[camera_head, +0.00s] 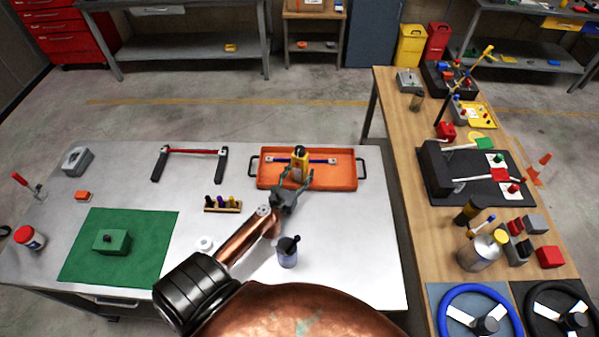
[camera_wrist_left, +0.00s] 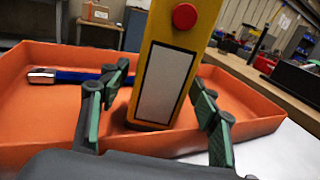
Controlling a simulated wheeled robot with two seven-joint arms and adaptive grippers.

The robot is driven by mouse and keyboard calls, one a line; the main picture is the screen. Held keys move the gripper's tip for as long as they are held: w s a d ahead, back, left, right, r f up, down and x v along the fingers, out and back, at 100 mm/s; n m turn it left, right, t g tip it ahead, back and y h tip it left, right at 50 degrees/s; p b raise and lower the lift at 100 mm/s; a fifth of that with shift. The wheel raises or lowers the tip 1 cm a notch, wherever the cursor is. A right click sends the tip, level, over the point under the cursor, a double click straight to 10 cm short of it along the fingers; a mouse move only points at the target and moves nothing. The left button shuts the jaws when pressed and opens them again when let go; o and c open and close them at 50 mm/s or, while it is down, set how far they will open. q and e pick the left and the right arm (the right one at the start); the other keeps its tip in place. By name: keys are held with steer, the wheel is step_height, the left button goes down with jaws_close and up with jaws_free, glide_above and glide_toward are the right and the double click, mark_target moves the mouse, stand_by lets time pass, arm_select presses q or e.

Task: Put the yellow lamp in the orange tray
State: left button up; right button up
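The yellow lamp (camera_head: 301,167) stands inside the orange tray (camera_head: 347,183), near its middle, in the head view. In the left wrist view the lamp (camera_wrist_left: 165,85) shows a white panel and a red button, and its base appears to rest on the floor of the tray (camera_wrist_left: 40,118). My left gripper (camera_head: 297,178) is at the tray's near side, its fingers spread on either side of the lamp. In the left wrist view my left gripper (camera_wrist_left: 160,82) is open, with gaps visible beside the lamp. My right gripper is not in view.
A blue-handled tool (camera_head: 322,161) lies in the tray behind the lamp. A red-handled bar (camera_head: 190,152), a small rack (camera_head: 222,207) and a dark-topped bottle (camera_head: 288,254) are on the table. A green mat (camera_head: 150,225) lies at left. A crowded wooden bench (camera_head: 400,125) stands at right.

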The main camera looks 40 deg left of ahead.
arm_select(q)
steer(key=shift+r, duration=0.1)
steer(key=b+v, duration=0.1)
steer(key=v, duration=1.1)
stand_by(0.4)
